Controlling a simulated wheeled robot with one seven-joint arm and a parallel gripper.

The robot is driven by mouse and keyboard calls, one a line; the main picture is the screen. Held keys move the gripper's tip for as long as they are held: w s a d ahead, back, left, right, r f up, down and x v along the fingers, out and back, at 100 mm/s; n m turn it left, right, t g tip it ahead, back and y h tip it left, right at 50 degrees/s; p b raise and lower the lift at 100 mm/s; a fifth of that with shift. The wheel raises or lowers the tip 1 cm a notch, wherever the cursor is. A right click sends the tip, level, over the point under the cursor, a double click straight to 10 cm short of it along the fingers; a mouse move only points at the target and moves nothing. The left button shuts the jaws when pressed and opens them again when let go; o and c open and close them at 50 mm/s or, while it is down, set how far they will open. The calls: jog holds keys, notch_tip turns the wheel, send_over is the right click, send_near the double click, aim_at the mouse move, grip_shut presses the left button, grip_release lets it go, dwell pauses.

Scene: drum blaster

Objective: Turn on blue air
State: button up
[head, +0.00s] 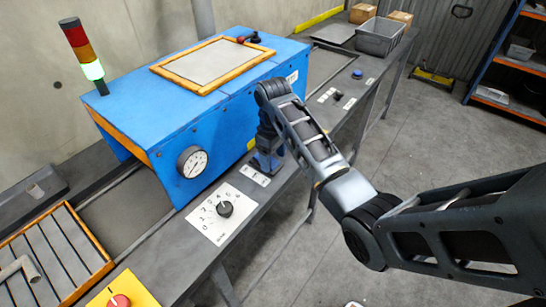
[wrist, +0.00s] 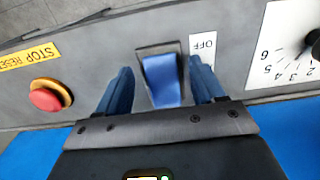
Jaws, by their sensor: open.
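A blue switch (wrist: 162,80) in a dark square frame sits on the grey bench ledge in the wrist view. A white OFF label (wrist: 202,46) is to its right. My gripper (wrist: 160,66) is open, with one blue finger on each side of the switch. I cannot tell whether the fingers touch it. In the head view my gripper (head: 267,150) points down at the ledge beside the blue machine and hides the switch.
In the wrist view a red button (wrist: 50,95) with a yellow STOP RESET label is left, and a numbered dial plate (wrist: 283,50) is right. The blue machine (head: 170,95) has a round gauge (head: 192,162). Open floor (head: 400,140) lies to the right.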

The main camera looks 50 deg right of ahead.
jog(key=shift+f, duration=0.6)
